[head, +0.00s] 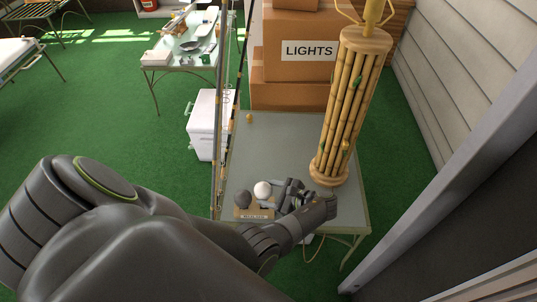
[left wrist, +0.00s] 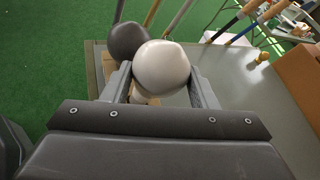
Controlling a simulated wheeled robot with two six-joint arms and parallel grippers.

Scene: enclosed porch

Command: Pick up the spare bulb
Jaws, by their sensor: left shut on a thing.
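A white bulb (head: 263,190) is at the near left part of the grey-topped table (head: 280,140), just above a small labelled cardboard holder (head: 254,214). A dark grey bulb (head: 243,198) stands beside it on the left. My left gripper (head: 278,192) reaches in from the right side of the white bulb. In the left wrist view, the white bulb (left wrist: 162,67) sits between the two fingers, which are shut on it, and the dark bulb (left wrist: 128,42) is just behind. I cannot tell whether the white bulb's base is clear of the holder. My right gripper is not in view.
A tall bamboo lamp (head: 347,105) stands on the table's right side. Fishing rods (head: 226,110) rise along its left edge. A small tan object (head: 249,118) is at the far left corner. Cardboard boxes (head: 298,75) are stacked behind. The table's middle is clear.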

